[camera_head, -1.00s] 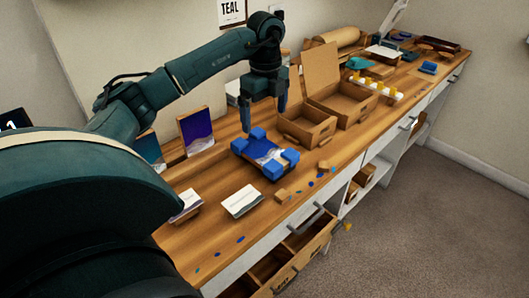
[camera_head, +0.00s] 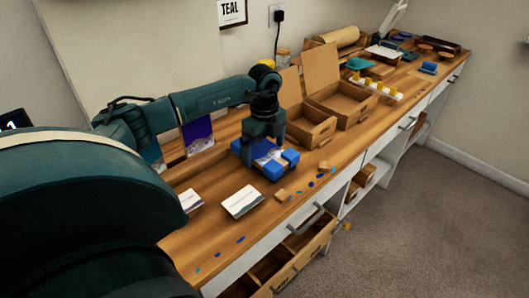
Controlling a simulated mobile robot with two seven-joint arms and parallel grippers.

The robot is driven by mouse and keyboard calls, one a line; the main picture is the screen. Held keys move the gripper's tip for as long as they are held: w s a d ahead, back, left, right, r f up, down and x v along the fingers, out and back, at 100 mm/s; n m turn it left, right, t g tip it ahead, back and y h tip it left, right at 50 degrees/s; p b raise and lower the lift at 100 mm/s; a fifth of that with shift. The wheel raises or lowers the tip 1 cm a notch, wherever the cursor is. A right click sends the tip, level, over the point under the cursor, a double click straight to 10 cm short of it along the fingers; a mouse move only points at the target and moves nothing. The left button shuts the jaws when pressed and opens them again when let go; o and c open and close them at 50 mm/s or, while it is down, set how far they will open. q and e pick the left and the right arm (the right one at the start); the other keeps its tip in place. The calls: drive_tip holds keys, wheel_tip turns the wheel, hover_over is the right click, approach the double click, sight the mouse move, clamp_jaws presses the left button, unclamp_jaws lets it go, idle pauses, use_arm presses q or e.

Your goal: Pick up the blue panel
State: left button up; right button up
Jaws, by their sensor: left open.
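A blue and white panel (camera_head: 267,153) with blue corner blocks lies flat on the wooden bench. My left gripper (camera_head: 263,153) is right over the panel with its fingers pointing down and apart. The fingers and arm hide the panel's far part, and I cannot tell whether they touch it. Another blue-purple panel (camera_head: 198,134) stands upright at the back of the bench, partly behind my left arm. My right gripper is not in view.
Open cardboard boxes (camera_head: 345,102) stand right of the gripper. White cards (camera_head: 241,201) and small blue chips lie toward the front. Below, a drawer (camera_head: 290,258) is pulled open. The wooden bench (camera_head: 212,227) has bare room at the front left.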

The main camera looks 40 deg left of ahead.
use_arm(q)
drive_tip(key=shift+c, duration=0.2)
drive_tip(key=c, duration=0.8)
drive_tip(key=shift+c, duration=0.2)
